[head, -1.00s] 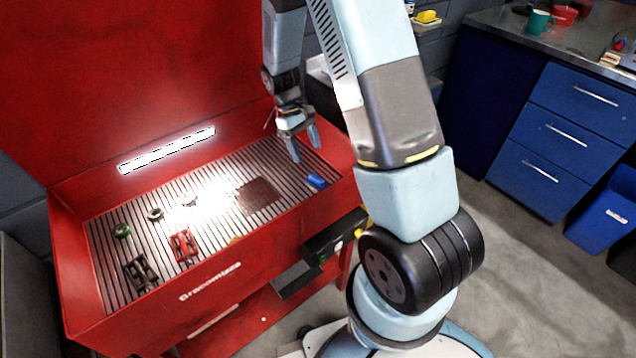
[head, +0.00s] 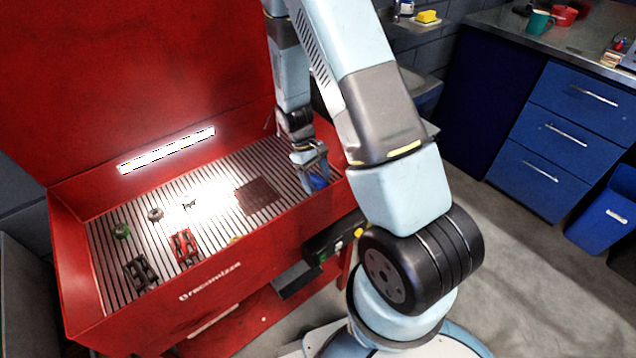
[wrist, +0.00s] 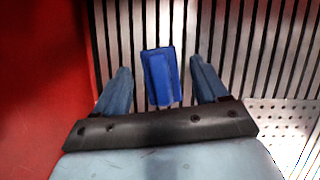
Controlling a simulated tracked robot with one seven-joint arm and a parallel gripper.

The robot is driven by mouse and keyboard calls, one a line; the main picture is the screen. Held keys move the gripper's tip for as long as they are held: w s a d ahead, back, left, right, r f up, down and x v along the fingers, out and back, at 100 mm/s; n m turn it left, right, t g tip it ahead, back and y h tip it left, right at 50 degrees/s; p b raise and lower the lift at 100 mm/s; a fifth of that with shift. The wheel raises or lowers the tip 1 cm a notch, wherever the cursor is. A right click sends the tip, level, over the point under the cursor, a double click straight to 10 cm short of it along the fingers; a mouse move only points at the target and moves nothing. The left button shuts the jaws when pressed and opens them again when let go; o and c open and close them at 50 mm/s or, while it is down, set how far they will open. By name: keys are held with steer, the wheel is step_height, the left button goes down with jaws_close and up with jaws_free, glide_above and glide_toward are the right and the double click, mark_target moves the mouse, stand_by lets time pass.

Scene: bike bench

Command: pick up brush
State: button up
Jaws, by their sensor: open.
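The brush is a small blue block-like thing (wrist: 161,78) lying on the slatted floor of the red wash bench (head: 222,262). In the wrist view it lies between the two fingers of my gripper (wrist: 160,88), with a gap on each side. My gripper is open and low over it. In the head view my gripper (head: 313,177) is at the right end of the bench, and the blue brush (head: 318,182) shows partly between the fingers. Whether the brush has bristles cannot be seen.
The red bench wall (wrist: 40,80) stands close to the left of my gripper in the wrist view. Red and black pedals (head: 184,247) and small rings lie at the bench's left. A brown square drain patch (head: 257,196) lies mid-floor. The slatted floor around the brush is clear.

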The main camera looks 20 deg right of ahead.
steer(key=c, duration=1.1)
steer(key=shift+c, duration=0.2)
